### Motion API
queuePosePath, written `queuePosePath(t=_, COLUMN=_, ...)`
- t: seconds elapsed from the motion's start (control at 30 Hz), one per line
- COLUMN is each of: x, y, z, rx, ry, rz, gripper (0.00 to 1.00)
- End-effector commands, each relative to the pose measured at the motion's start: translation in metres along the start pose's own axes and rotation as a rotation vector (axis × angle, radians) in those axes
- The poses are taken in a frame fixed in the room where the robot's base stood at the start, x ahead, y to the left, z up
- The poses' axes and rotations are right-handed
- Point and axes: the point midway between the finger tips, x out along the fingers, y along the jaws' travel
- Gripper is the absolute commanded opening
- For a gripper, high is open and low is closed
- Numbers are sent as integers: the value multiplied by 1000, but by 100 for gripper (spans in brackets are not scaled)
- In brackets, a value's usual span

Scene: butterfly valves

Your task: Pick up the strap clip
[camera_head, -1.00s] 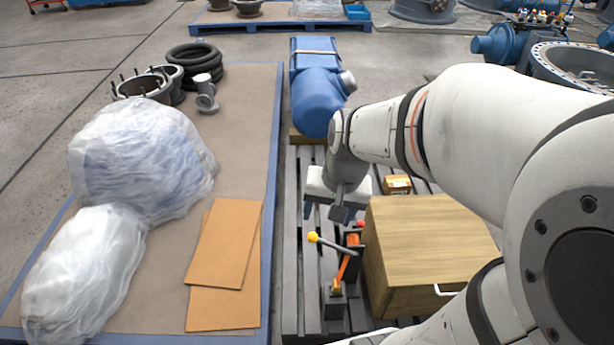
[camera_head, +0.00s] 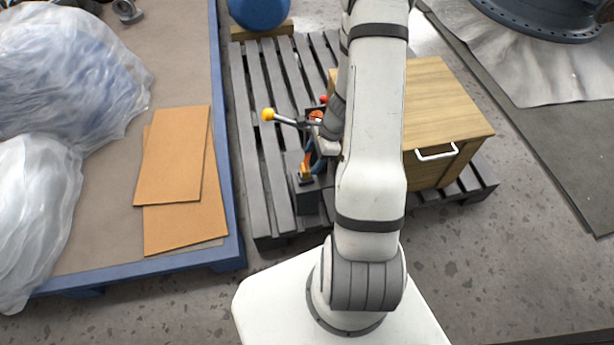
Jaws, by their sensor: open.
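An orange strap-like piece (camera_head: 306,163), which may be the strap clip, shows at the top of a dark block (camera_head: 306,194) on the grey slatted pallet. My gripper (camera_head: 316,160) points down right beside it, its blue fingers apart. The gripper and wrist hide part of the orange piece. I cannot tell whether the fingers touch it or stand around it.
A lever with a yellow knob (camera_head: 268,114) sticks out to the left, near my gripper. A wooden box (camera_head: 445,100) with a white handle stands right of my arm. Brown cardboard sheets (camera_head: 172,160) and plastic-wrapped bundles (camera_head: 60,75) lie on the blue-edged platform at left.

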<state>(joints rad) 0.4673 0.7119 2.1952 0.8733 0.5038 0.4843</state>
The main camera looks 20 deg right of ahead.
Motion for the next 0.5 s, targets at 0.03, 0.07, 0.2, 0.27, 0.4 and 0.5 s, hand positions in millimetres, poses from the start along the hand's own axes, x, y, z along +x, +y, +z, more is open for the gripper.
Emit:
queuePosePath(t=0.03, x=9, y=0, z=-1, rx=1, ry=0, rz=3, gripper=62)
queuePosePath(t=0.07, x=13, y=0, z=-1, rx=1, ry=0, rz=3, gripper=62)
queuePosePath(t=0.2, x=25, y=0, z=-1, rx=-2, ry=0, rz=2, gripper=62)
queuePosePath(t=0.27, x=29, y=0, z=-1, rx=-1, ry=0, rz=2, gripper=62)
queuePosePath(t=0.4, x=50, y=0, z=-3, rx=-4, ry=0, rz=4, gripper=62)
queuePosePath(t=0.5, x=65, y=0, z=-4, rx=-4, ry=0, rz=4, gripper=62)
